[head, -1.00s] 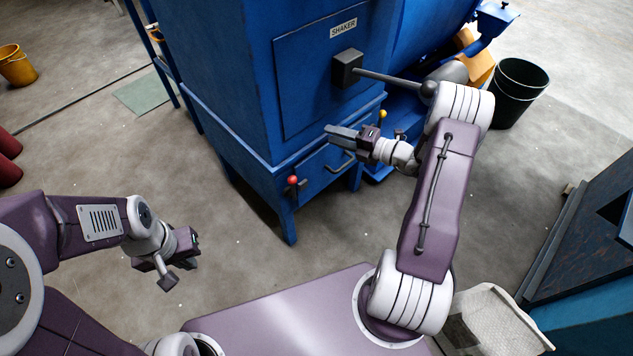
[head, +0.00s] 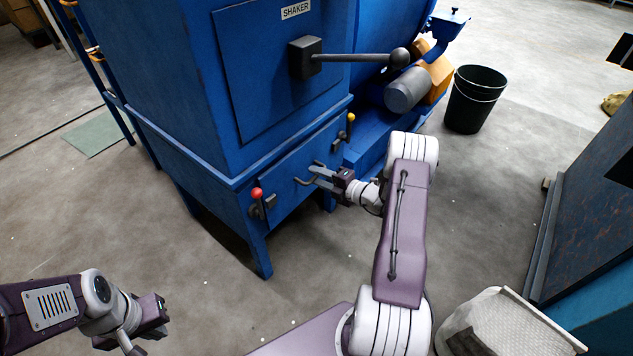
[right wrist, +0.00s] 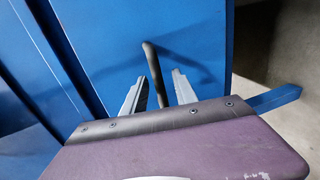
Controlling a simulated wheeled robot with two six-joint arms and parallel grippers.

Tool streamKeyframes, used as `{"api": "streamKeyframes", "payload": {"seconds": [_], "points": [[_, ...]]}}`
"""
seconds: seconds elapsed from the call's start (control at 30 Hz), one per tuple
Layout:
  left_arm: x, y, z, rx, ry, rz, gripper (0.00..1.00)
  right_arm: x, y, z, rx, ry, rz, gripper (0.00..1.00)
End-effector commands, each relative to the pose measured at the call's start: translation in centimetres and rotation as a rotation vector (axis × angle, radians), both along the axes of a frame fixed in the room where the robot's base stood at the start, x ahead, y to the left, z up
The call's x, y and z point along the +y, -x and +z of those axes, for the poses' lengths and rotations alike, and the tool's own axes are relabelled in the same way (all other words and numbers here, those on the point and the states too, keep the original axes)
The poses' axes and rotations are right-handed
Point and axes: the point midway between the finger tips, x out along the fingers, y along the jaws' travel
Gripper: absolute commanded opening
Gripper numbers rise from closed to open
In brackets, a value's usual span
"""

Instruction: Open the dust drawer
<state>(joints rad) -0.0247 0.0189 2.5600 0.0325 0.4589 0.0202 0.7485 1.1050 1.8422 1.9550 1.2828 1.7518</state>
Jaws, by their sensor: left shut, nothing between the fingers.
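The dust drawer (head: 285,180) is the blue front low on the blue cabinet and looks closed. Its dark bar handle (head: 305,182) sticks out at the middle; the handle also shows in the right wrist view (right wrist: 153,70). A red-knobbed latch (head: 258,196) is at the drawer's left and a yellow-knobbed latch (head: 349,122) at its right. My right gripper (head: 318,175) is at the handle, open, with one finger on each side of the bar in the right wrist view (right wrist: 157,92). Contact is unclear. My left gripper (head: 146,325) is shut and empty, well away at lower left.
The shaker lever (head: 355,58) juts out above the drawer. A black bucket (head: 474,100) stands at the back right. A white sack-like container (head: 510,325) is at lower right, beside a dark panel (head: 590,210). Floor in front of the drawer is clear.

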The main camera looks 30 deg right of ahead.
Motion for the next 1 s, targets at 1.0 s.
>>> {"api": "streamKeyframes", "payload": {"seconds": [1.0], "points": [[0.00,0.00,-0.33,0.000,0.000,0.000,0.00,0.30,-0.63,-0.08,0.000,-0.001,0.001,0.00]]}}
